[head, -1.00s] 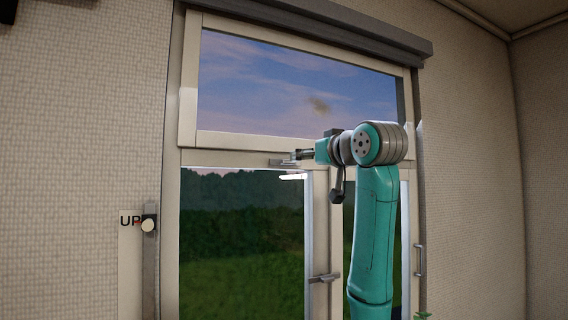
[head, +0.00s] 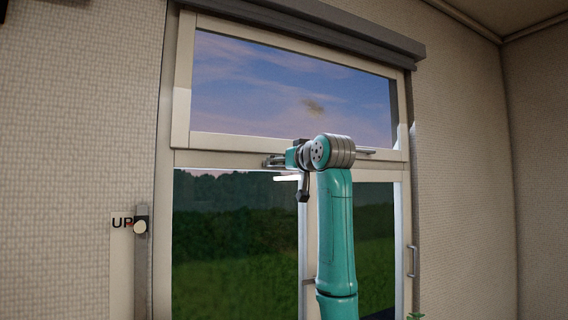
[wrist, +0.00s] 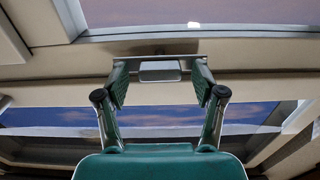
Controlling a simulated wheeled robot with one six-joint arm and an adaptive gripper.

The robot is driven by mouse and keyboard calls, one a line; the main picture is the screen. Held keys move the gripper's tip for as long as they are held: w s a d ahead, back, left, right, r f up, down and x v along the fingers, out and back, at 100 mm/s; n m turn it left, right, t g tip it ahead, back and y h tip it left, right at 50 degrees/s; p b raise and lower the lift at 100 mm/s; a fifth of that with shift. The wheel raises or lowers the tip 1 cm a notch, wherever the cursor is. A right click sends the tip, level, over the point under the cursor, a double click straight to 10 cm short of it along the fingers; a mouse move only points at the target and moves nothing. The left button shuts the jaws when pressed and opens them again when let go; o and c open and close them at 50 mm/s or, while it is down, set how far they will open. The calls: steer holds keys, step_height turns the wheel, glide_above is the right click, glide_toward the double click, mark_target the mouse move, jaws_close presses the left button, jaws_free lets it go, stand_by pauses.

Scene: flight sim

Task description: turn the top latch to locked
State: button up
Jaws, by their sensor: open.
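My gripper (head: 272,162) is at the horizontal rail between the upper and lower panes, its tips pointing left. In the wrist view my gripper (wrist: 160,76) is open, with one finger on each side of a small grey block (wrist: 160,71) on the rail, likely the top latch. The block lies between the fingertips; I cannot tell if they touch it. In the head view the gripper hides most of the latch, so its turn is unclear. A thin grey bar (head: 366,152) lies flat on the same rail, right of my arm.
The upper pane (head: 290,85) appears closed in its frame. A dark roller box (head: 310,25) runs above the window.

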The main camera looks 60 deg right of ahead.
steer(key=c, duration=1.1)
steer(key=shift+c, duration=0.2)
steer(key=shift+s+d+f+m, duration=0.1)
steer(key=shift+m, duration=4.35)
steer(key=shift+s+d+f+m, duration=0.1)
steer(key=shift+m, duration=4.35)
